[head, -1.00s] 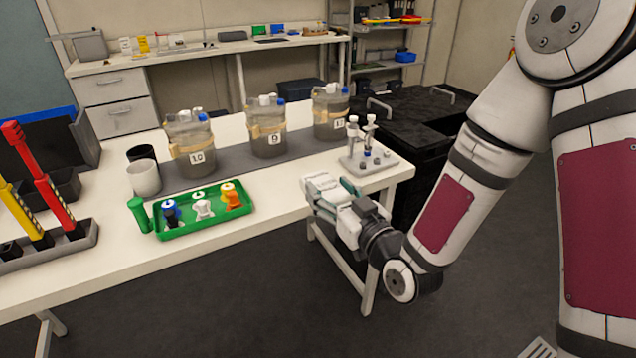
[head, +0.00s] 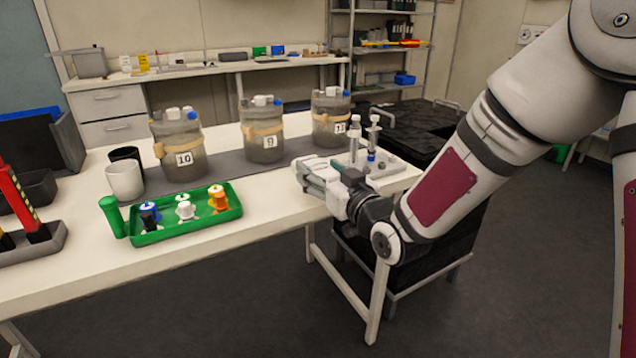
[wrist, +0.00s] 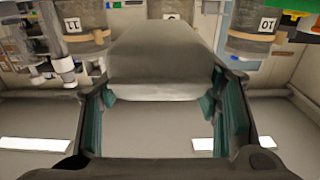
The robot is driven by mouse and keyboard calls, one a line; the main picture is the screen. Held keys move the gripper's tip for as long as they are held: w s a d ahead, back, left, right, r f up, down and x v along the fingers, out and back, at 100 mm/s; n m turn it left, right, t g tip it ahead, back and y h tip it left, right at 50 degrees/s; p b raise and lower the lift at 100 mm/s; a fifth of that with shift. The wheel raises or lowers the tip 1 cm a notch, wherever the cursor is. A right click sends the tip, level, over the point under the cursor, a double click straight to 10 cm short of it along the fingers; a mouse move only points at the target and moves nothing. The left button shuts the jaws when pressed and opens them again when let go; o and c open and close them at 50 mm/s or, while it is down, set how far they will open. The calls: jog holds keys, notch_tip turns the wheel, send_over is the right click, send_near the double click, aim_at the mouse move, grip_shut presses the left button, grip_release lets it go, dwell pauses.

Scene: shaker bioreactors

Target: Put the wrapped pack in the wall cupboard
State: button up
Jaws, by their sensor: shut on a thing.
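My gripper (head: 332,187) is at the front right edge of the bench in the head view. It is shut on the wrapped pack (head: 308,166), a pale pack that sticks out past the fingers toward the vessels. In the wrist view the pack (wrist: 165,60) looks grey and rounded, and it lies between the two green-lined fingers (wrist: 165,125). The fingers partly hide the pack in the head view. The wall cupboard cannot be made out in either view.
Several labelled vessels (head: 262,135) stand along the bench (head: 270,210). A syringe stand (head: 385,165) is close beside my gripper. A green tray (head: 170,228) with bobbins and two cups (head: 125,180) are to the left. A black crate (head: 420,130) stands behind right.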

aim_at(318, 160)
jog(key=w, duration=0.1)
jog(key=w+a, duration=0.1)
jog(key=w, duration=0.2)
jog(key=shift+w+a+f, duration=0.15)
jog(key=shift+w+f, duration=0.1)
jog(key=shift+w, duration=0.05)
jog(key=shift+f+b, duration=0.7)
jog(key=shift+f, duration=1)
jog(key=shift+f, duration=0.15)
jog(key=o, duration=1.2)
jog(key=p+v, duration=0.1)
jog(key=v, duration=1.1)
